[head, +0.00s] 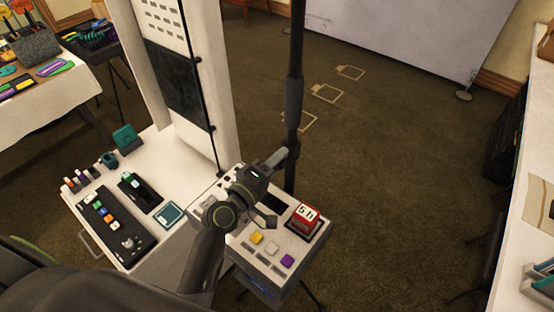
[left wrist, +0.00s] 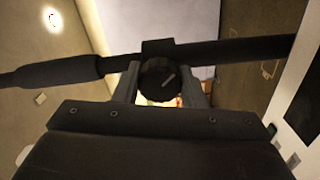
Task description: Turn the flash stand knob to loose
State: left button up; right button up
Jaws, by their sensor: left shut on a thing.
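The flash stand (head: 295,100) is a dark upright pole right of the white booth panel in the head view. The pointer slants up and to the right. No loose or tight marking can be read. My right gripper is not in view.
A white table (head: 150,224) with small items is at left. The brown carpet (head: 400,150) right of the pole is clear.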

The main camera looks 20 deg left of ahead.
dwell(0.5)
pick_arm(q)
jog(key=o, duration=1)
jog(key=shift+s, duration=0.1)
jog(key=shift+b+v, duration=3.25)
jog(key=shift+v, duration=5.4)
jog(key=shift+a, duration=0.1)
